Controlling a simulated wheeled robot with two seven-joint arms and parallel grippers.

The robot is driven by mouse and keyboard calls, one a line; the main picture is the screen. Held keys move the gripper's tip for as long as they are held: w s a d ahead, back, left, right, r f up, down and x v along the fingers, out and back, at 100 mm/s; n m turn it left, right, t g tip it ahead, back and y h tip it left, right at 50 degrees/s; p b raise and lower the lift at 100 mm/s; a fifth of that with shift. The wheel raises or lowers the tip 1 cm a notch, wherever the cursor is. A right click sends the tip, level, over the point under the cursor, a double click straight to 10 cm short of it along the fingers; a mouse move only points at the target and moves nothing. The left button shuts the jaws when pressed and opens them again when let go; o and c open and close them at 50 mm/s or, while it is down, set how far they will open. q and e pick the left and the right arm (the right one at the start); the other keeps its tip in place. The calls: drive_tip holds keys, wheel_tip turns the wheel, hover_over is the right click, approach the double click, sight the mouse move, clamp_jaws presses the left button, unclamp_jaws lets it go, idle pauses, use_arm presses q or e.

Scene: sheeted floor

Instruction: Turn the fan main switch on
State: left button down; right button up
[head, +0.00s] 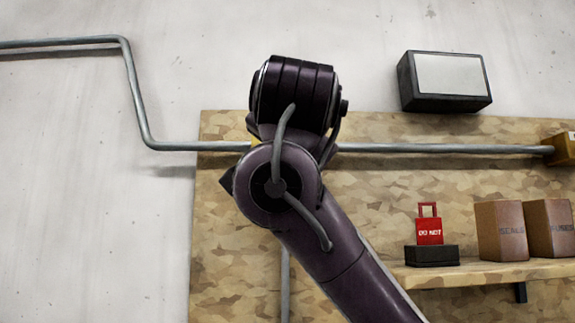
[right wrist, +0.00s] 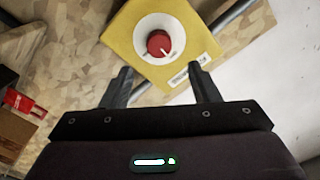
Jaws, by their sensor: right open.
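The fan main switch is a yellow box with a red knob (right wrist: 159,43) on a white round plate. In the right wrist view it sits at top centre, with a white line on the knob pointing to the lower right. My right gripper (right wrist: 161,70) is open and empty, its two fingers apart below the knob and not closed on it. My left gripper is not in view.
A grey pipe (head: 430,149) runs across the camouflage board (head: 222,235). A shelf (head: 450,275) holds a red "DO NOT" lock (head: 429,233) on a black base and brown boxes (head: 500,230). A black box with a pale face (head: 448,76) hangs above.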

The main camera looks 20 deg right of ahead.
drive_tip(key=p+x, duration=0.4)
drive_tip(key=x, duration=0.3)
drive_tip(key=shift+w, duration=0.25)
drive_tip(key=shift+f, duration=0.15)
drive_tip(key=shift+c, duration=0.2)
drive_tip(key=c, duration=0.9)
